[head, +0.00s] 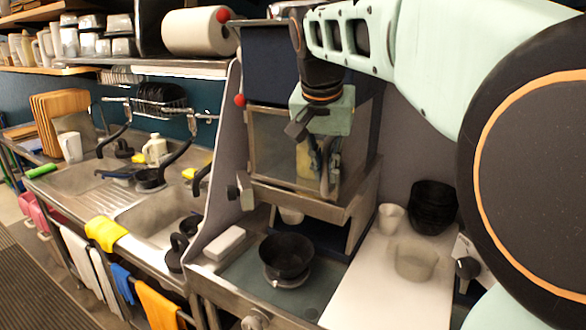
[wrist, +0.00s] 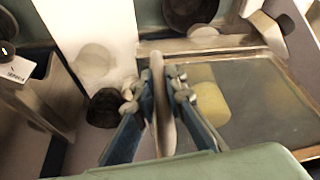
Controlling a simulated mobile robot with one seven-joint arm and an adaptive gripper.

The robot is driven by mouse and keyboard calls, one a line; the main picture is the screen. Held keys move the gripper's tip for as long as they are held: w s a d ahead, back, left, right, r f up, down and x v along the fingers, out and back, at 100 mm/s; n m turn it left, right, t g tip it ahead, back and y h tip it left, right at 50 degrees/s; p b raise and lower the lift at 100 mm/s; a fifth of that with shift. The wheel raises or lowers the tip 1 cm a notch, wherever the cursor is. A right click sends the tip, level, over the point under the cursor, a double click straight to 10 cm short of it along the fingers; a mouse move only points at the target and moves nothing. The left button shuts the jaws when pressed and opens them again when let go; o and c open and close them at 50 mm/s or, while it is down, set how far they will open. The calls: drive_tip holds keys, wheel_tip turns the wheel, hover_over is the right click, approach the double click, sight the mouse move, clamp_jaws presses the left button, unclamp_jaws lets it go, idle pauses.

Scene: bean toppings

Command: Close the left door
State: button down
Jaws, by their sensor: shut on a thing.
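The left door (head: 285,145) is a framed, see-through pane on the front of the dark cabinet (head: 268,60). A yellow item (head: 304,160) shows beside my gripper, apparently behind the pane. My gripper (head: 326,180) is at the door's right side, with its fingers pointing down. In the wrist view, my gripper (wrist: 158,85) is shut on a narrow grey upright handle (wrist: 159,112). The door's pane (wrist: 255,95) lies to the right of the fingers there. My arm hides the cabinet's upper right part, so I cannot tell whether the door is fully flush.
Below the cabinet, a black bowl (head: 286,254) stands on a tray area. A white board (head: 375,290), a clear bowl (head: 415,260), a small cup (head: 391,217) and stacked black bowls (head: 432,206) are at right. A sink (head: 160,215) is at left.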

drive_tip(key=shift+d+r, duration=0.1)
drive_tip(key=shift+d, duration=0.05)
drive_tip(key=c, duration=2)
unclamp_jaws()
drive_tip(key=shift+w+d, duration=0.1)
drive_tip(key=shift+w, duration=0.05)
drive_tip(key=shift+o, duration=0.2)
drive_tip(key=v, duration=1.2)
